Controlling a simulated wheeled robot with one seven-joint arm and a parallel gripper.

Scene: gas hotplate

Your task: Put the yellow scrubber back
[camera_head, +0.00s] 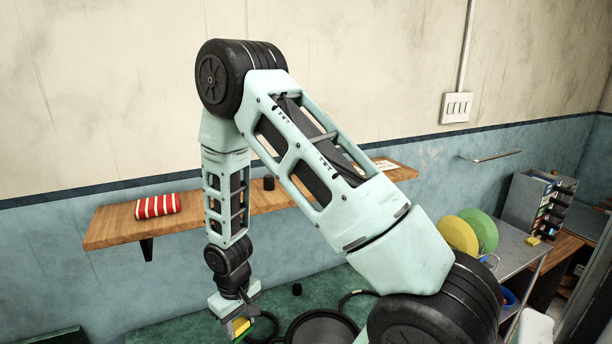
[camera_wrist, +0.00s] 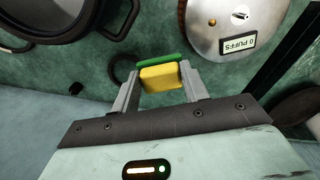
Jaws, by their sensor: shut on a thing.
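The yellow scrubber (camera_wrist: 160,77) has a green pad along one side. My gripper (camera_wrist: 160,88) is shut on it, with one grey finger at each end. In the head view the scrubber (camera_head: 240,327) hangs under my gripper (camera_head: 236,310), at the bottom, over the green surface. That view cuts off the area below it, so I cannot tell its height. My arm crosses the middle of the head view and hides part of the shelf and wall.
A black pan (camera_head: 322,330) lies right of my gripper. A wooden shelf (camera_head: 110,229) holds a red-striped cloth (camera_head: 157,205) and a dark cup (camera_head: 268,183). A metal side table (camera_head: 516,250) at right bears yellow and green discs, a rack and a small yellow item (camera_head: 533,241).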

